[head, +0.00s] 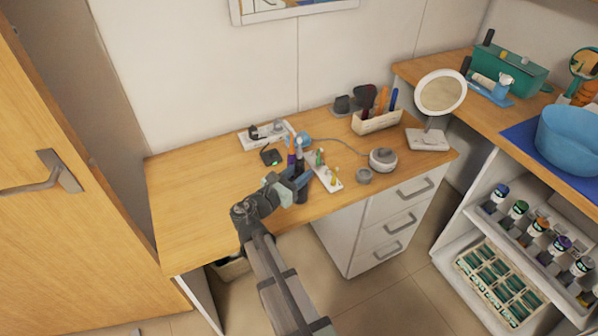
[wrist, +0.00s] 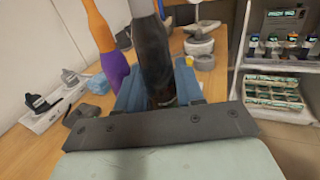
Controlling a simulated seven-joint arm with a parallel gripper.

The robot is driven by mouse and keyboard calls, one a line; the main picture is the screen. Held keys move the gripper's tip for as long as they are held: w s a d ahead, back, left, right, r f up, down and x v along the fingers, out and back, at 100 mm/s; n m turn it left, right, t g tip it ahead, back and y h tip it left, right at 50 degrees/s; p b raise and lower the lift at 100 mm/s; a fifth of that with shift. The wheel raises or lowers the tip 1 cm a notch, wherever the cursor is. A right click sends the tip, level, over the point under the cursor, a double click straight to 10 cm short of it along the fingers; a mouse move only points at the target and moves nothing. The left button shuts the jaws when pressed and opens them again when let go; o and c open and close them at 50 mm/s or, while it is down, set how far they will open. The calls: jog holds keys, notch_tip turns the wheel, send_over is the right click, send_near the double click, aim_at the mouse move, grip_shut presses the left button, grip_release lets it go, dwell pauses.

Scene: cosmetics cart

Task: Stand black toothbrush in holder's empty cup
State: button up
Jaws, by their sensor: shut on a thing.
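The black toothbrush (wrist: 153,55) has a thick dark handle and stands roughly upright between the blue fingers of my gripper (wrist: 158,88) in the wrist view. My gripper is shut on it. In the head view, my gripper (head: 298,186) is over the front part of the desk, and the toothbrush (head: 300,160) shows above the fingers. A white holder (head: 325,172) with small green and yellow-topped pieces lies just right of the gripper. Its near end is partly hidden, and I cannot make out which cup is empty.
An orange and purple brush (wrist: 112,65) stands close left of the held one. A white strip with dark plugs (head: 265,133) and a small black device (head: 271,156) lie behind. A round grey-white device (head: 383,159) and mirror (head: 440,94) stand right. The desk's left is clear.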

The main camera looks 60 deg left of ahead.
jog(key=shift+f, duration=1.2)
jog(key=o, duration=1.2)
jog(key=v, duration=1.3)
jog(key=shift+s+d+f, duration=0.1)
jog(key=shift+s+d, duration=0.05)
jog(key=shift+s, duration=0.25)
